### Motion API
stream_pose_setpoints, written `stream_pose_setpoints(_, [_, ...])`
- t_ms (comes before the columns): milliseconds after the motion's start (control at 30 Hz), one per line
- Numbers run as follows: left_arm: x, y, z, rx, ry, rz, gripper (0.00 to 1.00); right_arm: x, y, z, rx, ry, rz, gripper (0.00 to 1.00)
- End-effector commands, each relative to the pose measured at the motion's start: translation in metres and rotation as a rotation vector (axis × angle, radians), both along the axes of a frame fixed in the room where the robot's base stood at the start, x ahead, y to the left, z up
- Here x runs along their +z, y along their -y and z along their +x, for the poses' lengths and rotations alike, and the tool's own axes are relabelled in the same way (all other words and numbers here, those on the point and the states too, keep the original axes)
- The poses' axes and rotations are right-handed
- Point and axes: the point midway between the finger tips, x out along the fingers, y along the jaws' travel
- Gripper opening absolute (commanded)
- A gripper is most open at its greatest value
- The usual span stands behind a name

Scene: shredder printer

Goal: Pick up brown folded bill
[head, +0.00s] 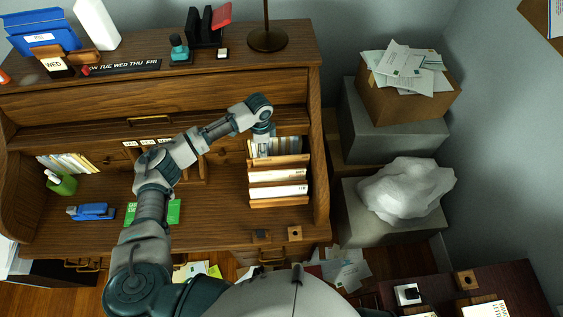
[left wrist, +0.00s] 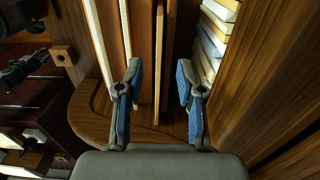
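My left gripper (left wrist: 157,88) is open in the left wrist view, its two blue-padded fingers apart. Between and beyond the fingers are upright brown panels (left wrist: 142,45) of a wooden sorter. I cannot tell whether one of them is the brown folded bill. In the head view my left gripper (head: 263,132) reaches down at the back of the wooden sorter (head: 279,160), mostly hidden by its own wrist. The sorter holds white papers (head: 278,191) in its front slots and several pale envelopes (head: 268,147) at the back. My right gripper is not clearly seen.
The desk's right side wall (head: 318,150) stands close beside the sorter. A green item (head: 168,212), a blue stapler (head: 91,212) and a green pen cup (head: 62,184) are on the desk to the left. A box of envelopes (head: 405,85) stands right of the desk.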

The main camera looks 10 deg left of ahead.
Motion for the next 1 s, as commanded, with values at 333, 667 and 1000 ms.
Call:
stream_pose_setpoints(333, [-0.038,0.004,0.004,0.001,-0.002,0.0,0.38,0.004,-0.001,-0.001,-0.002,-0.001,0.0,0.32])
stream_pose_setpoints(667, [-0.061,0.004,0.004,-0.001,0.001,-0.001,0.38,0.005,-0.002,-0.001,-0.003,-0.001,0.002,0.32])
stream_pose_setpoints(1000, [-0.061,0.004,0.004,0.0,0.001,-0.001,0.0,0.005,-0.003,0.0,-0.003,-0.001,0.003,0.32])
